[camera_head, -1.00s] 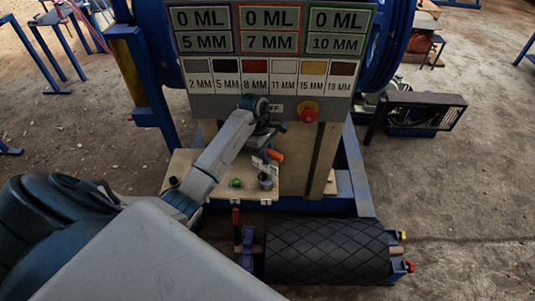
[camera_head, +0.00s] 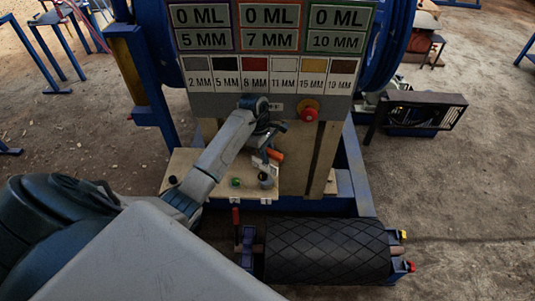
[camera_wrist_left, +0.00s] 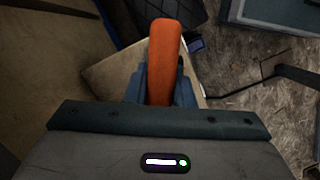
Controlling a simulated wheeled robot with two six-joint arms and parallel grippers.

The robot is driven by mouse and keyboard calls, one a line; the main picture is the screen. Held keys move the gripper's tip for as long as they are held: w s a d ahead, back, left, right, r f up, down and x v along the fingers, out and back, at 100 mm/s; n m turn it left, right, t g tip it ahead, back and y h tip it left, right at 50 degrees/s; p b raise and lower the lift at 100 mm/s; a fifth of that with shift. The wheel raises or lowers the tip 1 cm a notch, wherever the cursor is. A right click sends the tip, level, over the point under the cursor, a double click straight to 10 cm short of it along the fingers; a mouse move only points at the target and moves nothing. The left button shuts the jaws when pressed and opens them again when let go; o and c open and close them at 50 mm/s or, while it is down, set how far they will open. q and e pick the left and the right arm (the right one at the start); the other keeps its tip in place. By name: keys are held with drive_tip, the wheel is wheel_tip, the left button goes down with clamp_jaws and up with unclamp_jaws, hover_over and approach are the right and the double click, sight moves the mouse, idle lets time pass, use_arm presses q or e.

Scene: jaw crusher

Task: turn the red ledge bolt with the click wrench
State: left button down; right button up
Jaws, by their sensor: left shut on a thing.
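My left gripper (camera_head: 264,150) is above the wooden ledge (camera_head: 207,178) at the foot of the panel. It is shut on an orange handle (camera_head: 276,154), which I take to be the click wrench. In the left wrist view the orange handle (camera_wrist_left: 164,58) stands between the gripper's two blue-grey fingers (camera_wrist_left: 161,88). The wrench's working end cannot be made out. A green bolt (camera_head: 236,182), a dark round piece (camera_head: 173,180) and a grey round piece (camera_head: 265,181) are on the ledge. I cannot make out a red ledge bolt; my arm hides part of the ledge. My right gripper is not in view.
A panel (camera_head: 270,50) with labelled colour patches rises behind the gripper, with a red knob (camera_head: 309,112) low on it. A black ribbed roller (camera_head: 327,250) lies in front of the ledge, with a red lever (camera_head: 236,216) at its left.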

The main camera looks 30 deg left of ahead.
use_arm(q)
drive_tip(key=shift+f+m+b, duration=0.1)
drive_tip(key=shift+m+b, duration=0.4)
drive_tip(key=shift+b, duration=0.1)
drive_tip(key=shift+m+g+b, duration=0.5)
drive_tip(key=shift+m+b, duration=1.3)
drive_tip(key=shift+b, duration=0.25)
drive_tip(key=shift+r+p, duration=0.2)
drive_tip(key=shift+p, duration=0.15)
drive_tip(key=shift+m, duration=0.4)
drive_tip(key=shift+f, duration=0.1)
drive_tip(key=shift+m+p, duration=0.3)
drive_tip(key=shift+p, duration=0.1)
